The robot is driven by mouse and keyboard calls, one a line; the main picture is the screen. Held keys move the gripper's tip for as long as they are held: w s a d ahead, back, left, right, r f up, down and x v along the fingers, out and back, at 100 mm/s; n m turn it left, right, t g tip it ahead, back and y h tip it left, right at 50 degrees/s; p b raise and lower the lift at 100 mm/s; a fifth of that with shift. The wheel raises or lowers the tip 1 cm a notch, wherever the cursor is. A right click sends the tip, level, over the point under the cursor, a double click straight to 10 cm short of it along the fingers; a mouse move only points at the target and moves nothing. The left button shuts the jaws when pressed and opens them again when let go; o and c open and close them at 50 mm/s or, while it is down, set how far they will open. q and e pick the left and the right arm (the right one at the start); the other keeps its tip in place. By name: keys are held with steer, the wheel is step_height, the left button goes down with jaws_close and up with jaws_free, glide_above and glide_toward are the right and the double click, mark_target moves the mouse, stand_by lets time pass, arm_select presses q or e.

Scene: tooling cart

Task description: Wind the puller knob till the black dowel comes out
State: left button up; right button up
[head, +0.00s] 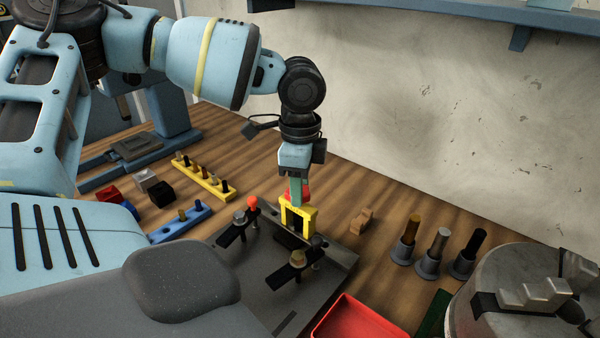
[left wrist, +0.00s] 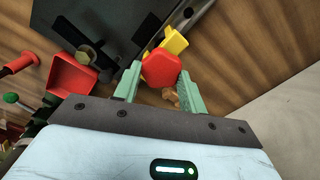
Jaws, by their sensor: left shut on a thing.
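The yellow puller (head: 311,214) stands upright on the dark fixture plate (head: 246,285). Its red knob (head: 306,192) is on top and also shows as a red faceted shape in the left wrist view (left wrist: 160,68). My left gripper (head: 297,188) comes down from above with its green fingers closed on either side of the red knob; the fingers also show in the left wrist view (left wrist: 160,75). A dark shape shows inside the puller's opening, but I cannot tell how far the black dowel is drawn. My right gripper is not in view.
Clamps (head: 297,259) with dark arms stand on the plate around the puller. A red tray (head: 340,304) is in front. Three dowels in grey holders (head: 428,264) and a large chuck (head: 500,300) are at right. Yellow (head: 207,179) and blue racks and small blocks lie at left.

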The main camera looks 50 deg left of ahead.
arm_select(q)
steer(key=o, duration=1)
steer(key=shift+r, duration=0.1)
step_height(320, 180, up, 8)
steer(key=shift+f, duration=0.2)
